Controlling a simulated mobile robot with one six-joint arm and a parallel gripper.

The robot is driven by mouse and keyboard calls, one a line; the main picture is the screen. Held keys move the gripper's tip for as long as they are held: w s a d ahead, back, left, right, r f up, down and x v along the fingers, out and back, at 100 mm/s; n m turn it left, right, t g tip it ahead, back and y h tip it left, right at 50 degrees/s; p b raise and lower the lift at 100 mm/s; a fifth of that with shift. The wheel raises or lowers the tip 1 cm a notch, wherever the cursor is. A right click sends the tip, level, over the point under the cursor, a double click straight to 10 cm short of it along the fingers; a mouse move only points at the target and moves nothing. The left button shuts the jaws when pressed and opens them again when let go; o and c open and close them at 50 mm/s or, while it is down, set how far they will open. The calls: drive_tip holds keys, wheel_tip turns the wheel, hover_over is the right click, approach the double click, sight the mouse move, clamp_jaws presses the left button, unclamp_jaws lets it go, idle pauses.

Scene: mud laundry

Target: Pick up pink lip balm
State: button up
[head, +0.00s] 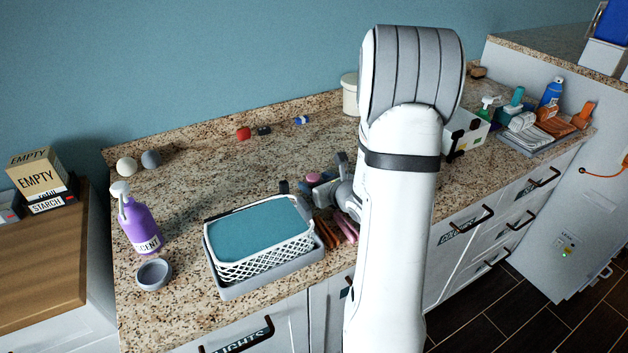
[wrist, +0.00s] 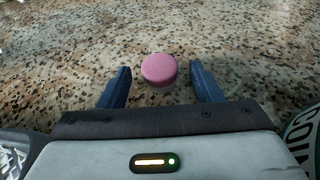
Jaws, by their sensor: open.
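The pink lip balm (wrist: 158,70) is a small round pink tub lying on the speckled granite counter.
A white basket (head: 262,262) with a teal inside stands on a grey tray in front. A purple spray bottle (head: 142,222) and grey bowl (head: 154,274) stand left. Pink and brown sticks (head: 343,228) lie right of the basket. The counter behind the gripper is mostly clear.

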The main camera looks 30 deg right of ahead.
drive_tip(key=c, duration=1.1)
drive_tip(key=shift+o, duration=0.2)
drive_tip(key=shift+r, duration=0.1)
wheel_tip(320, 180, up, 10)
drive_tip(key=shift+s+p, duration=0.15)
drive_tip(key=shift+p, duration=0.2)
